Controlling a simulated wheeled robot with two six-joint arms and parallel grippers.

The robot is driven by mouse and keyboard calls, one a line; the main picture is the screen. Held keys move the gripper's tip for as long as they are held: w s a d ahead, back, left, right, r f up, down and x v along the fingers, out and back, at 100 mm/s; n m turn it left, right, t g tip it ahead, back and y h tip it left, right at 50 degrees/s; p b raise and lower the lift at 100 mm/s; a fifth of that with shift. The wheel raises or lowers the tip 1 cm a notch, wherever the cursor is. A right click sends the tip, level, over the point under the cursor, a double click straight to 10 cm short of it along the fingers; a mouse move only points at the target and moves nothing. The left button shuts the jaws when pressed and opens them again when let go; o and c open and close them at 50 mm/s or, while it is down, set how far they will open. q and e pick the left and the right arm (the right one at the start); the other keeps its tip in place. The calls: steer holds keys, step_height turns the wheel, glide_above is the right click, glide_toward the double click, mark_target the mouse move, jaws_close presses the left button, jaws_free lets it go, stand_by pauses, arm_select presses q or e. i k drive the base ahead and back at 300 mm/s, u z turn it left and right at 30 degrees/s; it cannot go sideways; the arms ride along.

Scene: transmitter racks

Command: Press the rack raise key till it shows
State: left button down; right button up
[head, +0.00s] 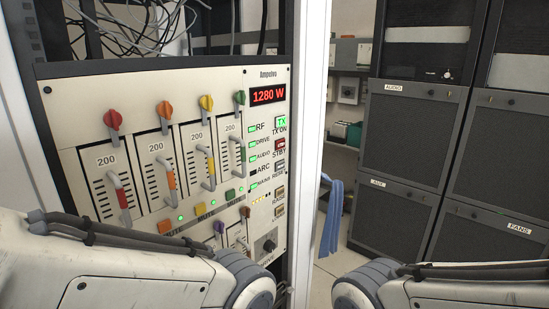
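The raise key (279,192) is a small beige key low in the right column of the transmitter panel (262,220), with a label below it that seems to read RAISE. A similar key (279,211) sits just under it. The red display (267,94) at the panel's top right reads 1280 W. My left and right arms come in at the bottom of the head view. Both grippers are out of sight, so their distance from the key cannot be told.
Coloured knobs (166,110) and slide levers (168,178) crowd the panel left of the keys. A white rack post (308,120) stands just right of it. A blue cloth (331,215) hangs beyond. Dark cabinets (408,135) stand at the right, with open floor before them.

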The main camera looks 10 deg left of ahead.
mark_target(280, 191)
steer(key=z, duration=1)
steer(key=k, duration=0.8)
steer(key=u, duration=1.3)
